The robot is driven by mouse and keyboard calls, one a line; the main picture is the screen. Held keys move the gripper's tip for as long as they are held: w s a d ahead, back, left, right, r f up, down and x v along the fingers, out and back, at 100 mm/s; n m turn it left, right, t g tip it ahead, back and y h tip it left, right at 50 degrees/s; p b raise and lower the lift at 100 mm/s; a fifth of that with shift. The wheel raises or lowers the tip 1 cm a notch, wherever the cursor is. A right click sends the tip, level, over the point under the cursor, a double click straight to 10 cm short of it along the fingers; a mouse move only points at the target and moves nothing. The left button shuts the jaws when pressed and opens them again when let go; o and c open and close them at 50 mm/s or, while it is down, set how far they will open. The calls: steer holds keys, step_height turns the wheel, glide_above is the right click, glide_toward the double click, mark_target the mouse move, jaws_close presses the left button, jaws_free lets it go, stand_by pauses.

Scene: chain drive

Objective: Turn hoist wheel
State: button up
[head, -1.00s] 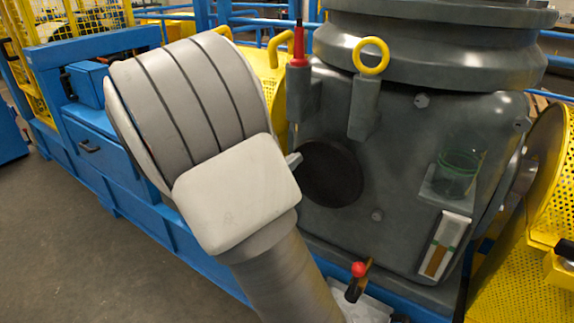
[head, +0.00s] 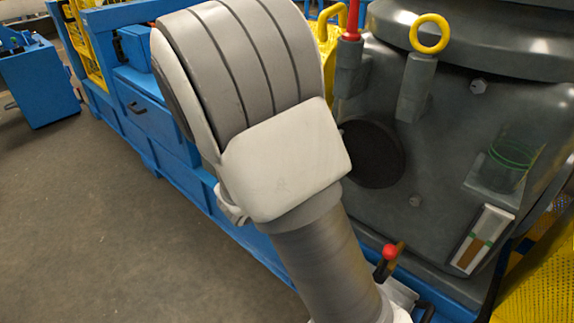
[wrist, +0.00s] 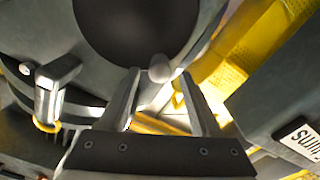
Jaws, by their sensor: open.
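No part in view can be surely told as the hoist wheel. A dark round disc (head: 372,153) sits on the front of a grey machine housing (head: 455,125) in the head view. The disc (wrist: 135,25) also shows at the top of the wrist view. A small rounded grey knob (wrist: 160,67) stands by the disc's edge, between or just beyond my fingertips in that view; contact cannot be told. My gripper (wrist: 158,78) is open, its two fingers pointing towards the disc. In the head view my arm hides the fingers.
A red-topped plug (head: 352,22) and a yellow ring handle (head: 429,33) stick up left of centre on the housing. A red-knobbed lever (head: 390,252) is below the disc. A blue frame (head: 165,130) runs along the left. Bare floor (head: 80,200) lies further left.

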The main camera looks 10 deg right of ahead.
steer(key=p+v, duration=0.2)
steer(key=v, duration=1.1)
steer(key=shift+s+a, duration=0.1)
steer(key=shift+a, duration=0.05)
steer(key=s+d+r+n+g+y, duration=0.1)
steer(key=s+d+g+y, duration=0.35)
steer(key=s, duration=0.25)
steer(key=s+d+n+g+y, duration=0.1)
steer(key=s+d+g+y, duration=0.4)
steer(key=s, duration=0.3)
steer(key=a+r+n+t+y+p, duration=0.2)
steer(key=r+p, duration=1)
steer(key=r, duration=0.4)
steer(key=a+r+n+t+y+p, duration=0.2)
steer(key=a+r+t+y+p, duration=0.1)
steer(key=r+p, duration=1)
step_height(320, 180, up, 3)
steer(key=shift+s+a+f, duration=0.15)
steer(key=shift+s+a, duration=0.1)
steer(key=shift+s, duration=0.05)
